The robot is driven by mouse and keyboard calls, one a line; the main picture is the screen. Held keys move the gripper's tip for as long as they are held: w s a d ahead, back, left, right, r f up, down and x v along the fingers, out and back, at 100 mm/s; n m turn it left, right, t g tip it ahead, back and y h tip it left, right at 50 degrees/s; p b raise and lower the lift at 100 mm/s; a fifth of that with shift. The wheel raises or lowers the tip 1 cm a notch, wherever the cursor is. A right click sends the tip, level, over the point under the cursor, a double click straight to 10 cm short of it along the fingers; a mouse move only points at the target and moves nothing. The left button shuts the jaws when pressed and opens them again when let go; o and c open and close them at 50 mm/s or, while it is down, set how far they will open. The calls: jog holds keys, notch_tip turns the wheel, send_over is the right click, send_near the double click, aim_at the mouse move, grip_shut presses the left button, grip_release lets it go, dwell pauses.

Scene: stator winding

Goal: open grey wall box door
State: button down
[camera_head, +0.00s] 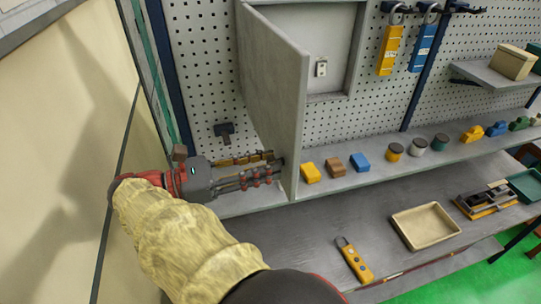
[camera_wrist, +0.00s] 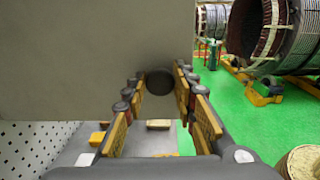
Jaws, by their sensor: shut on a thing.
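The grey wall box (camera_head: 346,50) is on the pegboard at the top of the head view. Its grey door (camera_head: 272,80) stands swung out, and a small white fitting (camera_head: 321,67) shows inside the box. My gripper (camera_head: 274,168) is at the lower part of the door, coming from the left. In the wrist view the door (camera_wrist: 90,55) fills the upper left. A dark round knob (camera_wrist: 159,82) on it sits between my fingertips, and my gripper is shut on it.
A shelf below holds yellow, brown and blue blocks (camera_head: 335,164) and several small jars. A lower bench has a beige tray (camera_head: 425,226) and a yellow tool (camera_head: 355,261). Yellow (camera_head: 389,49) and blue (camera_head: 423,47) tools hang to the right of the box. A cream panel (camera_head: 60,150) stands at left.

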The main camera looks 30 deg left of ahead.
dwell(0.4)
jog(key=c, duration=1.5)
grip_release()
jog(key=shift+o, duration=0.2)
jog(key=shift+a, duration=0.1)
